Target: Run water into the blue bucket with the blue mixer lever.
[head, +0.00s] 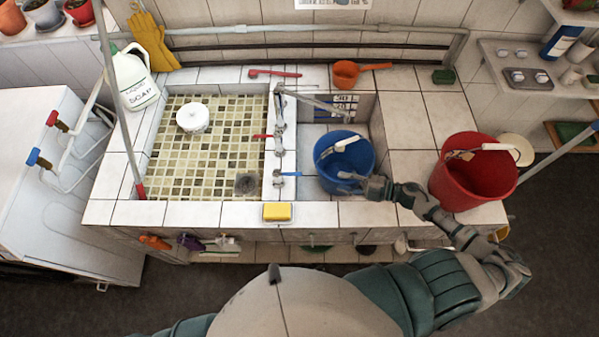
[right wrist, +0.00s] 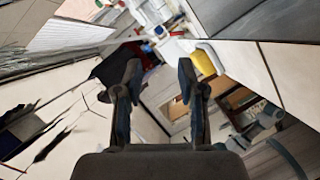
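The blue bucket (head: 362,160) stands upright in the small right basin, with a white-gripped handle. The blue mixer lever (head: 290,174) sticks out to the right from the near end of the tap column, left of the bucket. The metal spout (head: 318,103) points right over the basin, towards the back of the bucket. My right gripper (head: 343,182) is open and empty at the bucket's near side, right of the blue lever and apart from it. In the right wrist view its fingers (right wrist: 160,70) are spread with nothing between them. My left gripper is not in view.
A red lever (head: 262,136) sits farther back on the column. A yellow sponge (head: 277,212) lies on the front ledge and also shows in the right wrist view (right wrist: 206,64). A red bucket (head: 468,190) stands right of my gripper. The tiled basin (head: 200,155) is at left.

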